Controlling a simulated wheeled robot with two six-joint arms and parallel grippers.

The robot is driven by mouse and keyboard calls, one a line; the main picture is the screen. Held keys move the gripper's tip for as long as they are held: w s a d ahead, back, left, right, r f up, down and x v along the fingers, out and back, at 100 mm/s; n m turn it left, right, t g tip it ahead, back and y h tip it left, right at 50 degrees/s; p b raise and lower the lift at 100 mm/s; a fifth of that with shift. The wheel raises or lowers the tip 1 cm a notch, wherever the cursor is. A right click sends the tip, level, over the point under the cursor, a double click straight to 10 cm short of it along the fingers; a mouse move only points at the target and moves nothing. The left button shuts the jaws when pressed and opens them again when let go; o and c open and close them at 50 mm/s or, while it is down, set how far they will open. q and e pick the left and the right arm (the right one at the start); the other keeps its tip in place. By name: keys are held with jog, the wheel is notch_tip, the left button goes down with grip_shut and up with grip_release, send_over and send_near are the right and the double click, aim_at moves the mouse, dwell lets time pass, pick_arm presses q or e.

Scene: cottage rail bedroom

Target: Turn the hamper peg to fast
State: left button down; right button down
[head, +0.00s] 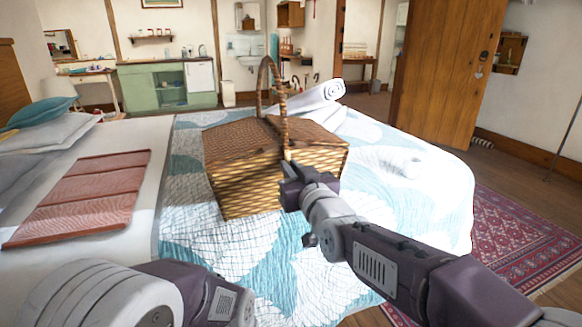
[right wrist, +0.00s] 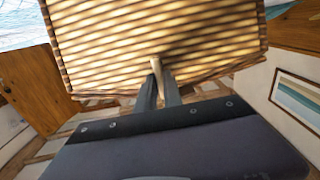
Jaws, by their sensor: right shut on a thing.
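The wicker hamper (head: 245,185) stands on the bed with its two lids down and its tall handle (head: 268,75) upright. Its front side also fills the upper part of the right wrist view (right wrist: 160,35). The peg (right wrist: 156,68) is a small pale wooden piece at the hamper's edge. My right gripper (head: 289,165) is at the hamper's front. In the right wrist view its two dark fingers (right wrist: 159,90) are closed on the peg. The peg's exact angle is hard to tell. My left arm shows at the bottom left, but its gripper is out of view.
The bed has a white and blue quilt (head: 270,260). A folded red blanket (head: 85,200) lies to the left of the hamper. White rolled towels (head: 318,97) lie behind it, and a small white roll (head: 405,163) lies to its right. A patterned rug (head: 520,235) covers the floor at right.

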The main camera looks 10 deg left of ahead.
jog(key=shift+f, duration=0.1)
dwell(0.3)
jog(key=c, duration=1.5)
grip_release()
jog(key=p+v, duration=0.2)
jog(key=v, duration=0.7)
